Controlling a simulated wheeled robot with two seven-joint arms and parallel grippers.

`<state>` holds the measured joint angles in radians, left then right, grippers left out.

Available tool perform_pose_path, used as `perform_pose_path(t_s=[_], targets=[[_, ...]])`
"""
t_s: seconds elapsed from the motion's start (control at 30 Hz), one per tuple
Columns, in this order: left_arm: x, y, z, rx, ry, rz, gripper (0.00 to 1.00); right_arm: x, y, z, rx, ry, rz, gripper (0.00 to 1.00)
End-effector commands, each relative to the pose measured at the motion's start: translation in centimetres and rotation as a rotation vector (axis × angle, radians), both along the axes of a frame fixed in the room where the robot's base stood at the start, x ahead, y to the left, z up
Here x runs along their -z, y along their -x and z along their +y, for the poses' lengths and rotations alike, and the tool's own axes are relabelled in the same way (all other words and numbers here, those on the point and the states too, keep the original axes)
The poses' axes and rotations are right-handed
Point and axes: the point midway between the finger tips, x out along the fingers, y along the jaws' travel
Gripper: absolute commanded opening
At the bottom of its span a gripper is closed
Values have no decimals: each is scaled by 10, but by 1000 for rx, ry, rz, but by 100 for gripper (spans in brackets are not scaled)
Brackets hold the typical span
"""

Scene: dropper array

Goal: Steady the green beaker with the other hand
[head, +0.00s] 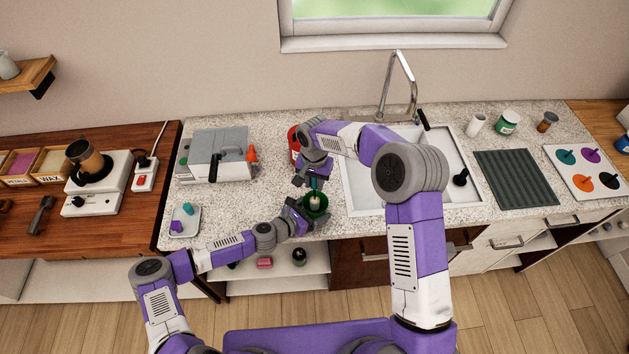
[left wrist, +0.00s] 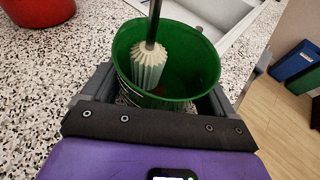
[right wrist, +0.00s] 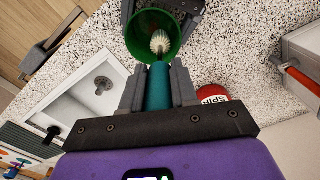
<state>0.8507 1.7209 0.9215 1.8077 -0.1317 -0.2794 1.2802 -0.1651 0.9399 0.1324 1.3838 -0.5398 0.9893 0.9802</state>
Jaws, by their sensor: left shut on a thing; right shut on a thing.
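My right gripper (head: 314,181), above the beaker, is shut on the teal handle (right wrist: 158,88) of a brush. The brush's pale bristle head (left wrist: 149,66) is down inside the beaker, near one side of the rim. The beaker's bottom is partly hidden by the bristles.
A red container (head: 294,140) stands just behind the grippers and also shows in the right wrist view (right wrist: 213,95). The sink (head: 356,195) lies close on the right. A grey tray (head: 185,230) with small blocks is at the left. The counter between tray and beaker is clear.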

Motion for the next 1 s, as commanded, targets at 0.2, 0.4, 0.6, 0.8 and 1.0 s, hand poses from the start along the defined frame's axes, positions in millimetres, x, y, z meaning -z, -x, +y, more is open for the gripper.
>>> perform_pose_path(t_s=[0.2,0.4,0.6,0.8,1.0], targets=[[0,0,0,0,0,0,51,0,11,0,-3,0,0,0],[0,0,0,0,0,0,51,1,29,0,-1,1,1,0],[0,0,0,0,1,-1,51,3,40,0,0,0,2,0],[0,0,0,0,1,-1,51,4,41,-1,1,1,5,0],[-1,0,0,0,1,-1,51,4,39,-1,1,1,7,0]])
